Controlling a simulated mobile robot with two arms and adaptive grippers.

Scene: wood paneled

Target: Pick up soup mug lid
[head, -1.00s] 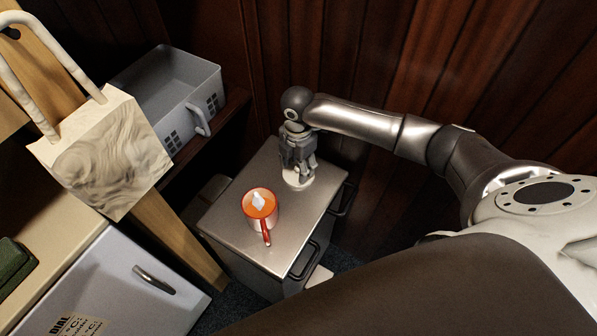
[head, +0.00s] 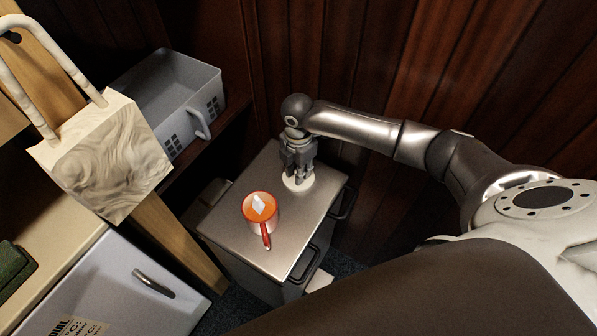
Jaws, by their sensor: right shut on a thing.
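A round, cream-white lid (head: 299,183) is at the back of the metal cabinet top, under my right gripper (head: 300,175). The right gripper points down and is shut on the lid; the fingers hide part of it. I cannot tell whether the lid is still touching the metal surface. An orange-red mug (head: 260,212) with a red handle stands on the same top, to the left and nearer. A white shape shows inside the mug. My left gripper is not in view.
The metal cabinet (head: 232,232) has black handles on its right side. A grey plastic basket (head: 180,90) sits on a shelf at the back left. A wood-paneled wall stands close behind.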

